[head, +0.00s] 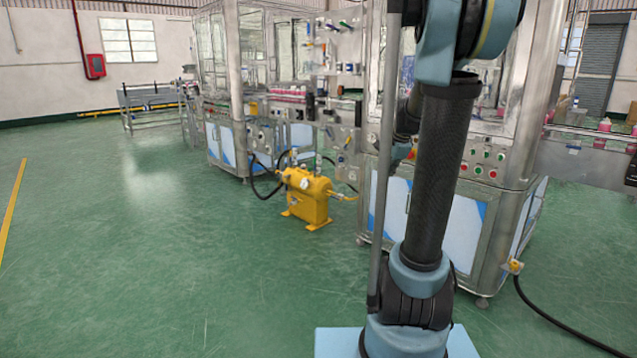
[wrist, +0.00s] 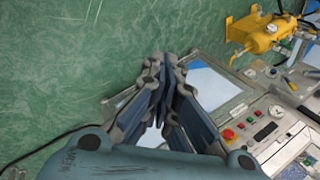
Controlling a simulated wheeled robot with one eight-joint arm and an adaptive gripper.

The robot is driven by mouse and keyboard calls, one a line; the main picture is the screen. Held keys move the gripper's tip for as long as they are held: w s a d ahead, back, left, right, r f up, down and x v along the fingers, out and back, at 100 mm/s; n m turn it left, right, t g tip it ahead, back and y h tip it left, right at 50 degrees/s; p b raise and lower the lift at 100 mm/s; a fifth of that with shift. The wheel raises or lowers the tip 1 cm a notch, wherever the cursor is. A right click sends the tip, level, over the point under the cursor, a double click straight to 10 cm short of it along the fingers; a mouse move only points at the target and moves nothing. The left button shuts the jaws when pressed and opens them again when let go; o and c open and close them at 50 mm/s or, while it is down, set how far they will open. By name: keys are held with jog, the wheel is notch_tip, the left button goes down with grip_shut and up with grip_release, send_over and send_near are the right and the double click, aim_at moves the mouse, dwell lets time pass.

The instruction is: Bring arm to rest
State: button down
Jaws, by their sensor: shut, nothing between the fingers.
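My gripper (wrist: 165,62) shows in the wrist view, with its fingertips together and nothing between them. It hangs over the green floor and the edge of a metal machine cabinet, apart from the machine as far as I can tell. In the head view my arm stands upright at the right of centre, in front of the machine. The gripper itself cannot be made out in the head view.
A metal crimping machine (head: 480,200) with a row of buttons stands close behind my arm. A yellow pump unit (head: 307,197) with black hoses sits on the floor left of it. A black cable (head: 560,330) lies at lower right. The green floor (head: 120,260) at left is clear.

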jog(key=s+a+f+n+g, duration=0.1)
jog(key=s+f+n, duration=0.3)
jog(key=s, duration=0.7)
jog(key=s+a+f+n+g+h, duration=0.1)
jog(key=s+f+n, duration=0.4)
jog(key=s, duration=0.7)
jog(key=s+a+f+n, duration=0.3)
jog(key=s+n, duration=0.4)
jog(key=s, duration=0.4)
jog(key=shift+s+a+f+g, duration=0.2)
jog(key=shift+a+f+g, duration=0.15)
jog(key=shift+f, duration=0.4)
jog(key=shift+d, duration=0.1)
